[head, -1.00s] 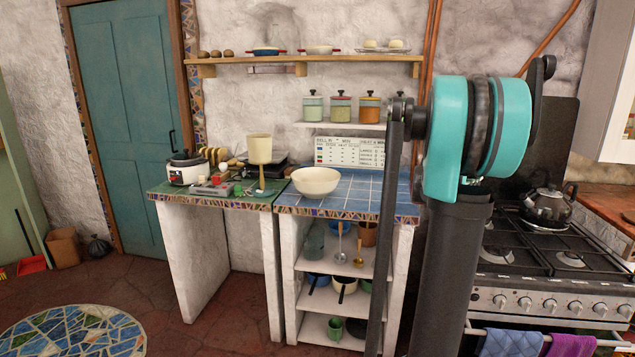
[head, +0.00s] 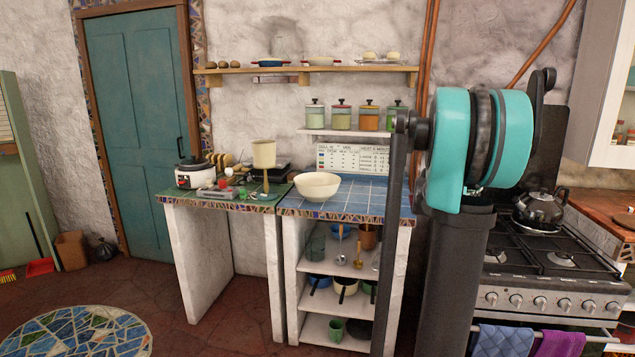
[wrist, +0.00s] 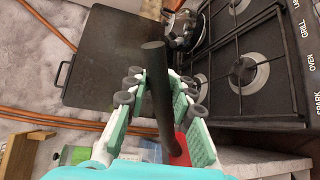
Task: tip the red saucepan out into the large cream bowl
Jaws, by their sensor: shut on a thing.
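The large cream bowl (head: 317,187) stands upright on the blue-tiled counter in the head view, and its inside is mostly not visible. In the wrist view my gripper (wrist: 162,88) is shut on a long dark handle (wrist: 157,95). A patch of red (wrist: 181,150) shows at the handle's lower end, which fits the red saucepan. The rest of the pan and its contents are hidden by the gripper and the frame edge. In the head view my arm covers the gripper and pan. The bowl is not seen in the wrist view.
A cream cup-shaped thing on a stem (head: 264,155) and a white cooker (head: 192,173) stand on the green counter left of the bowl. Canisters sit on a low shelf (head: 352,133) above. The stove (head: 560,265) with a kettle (head: 540,208) is at right.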

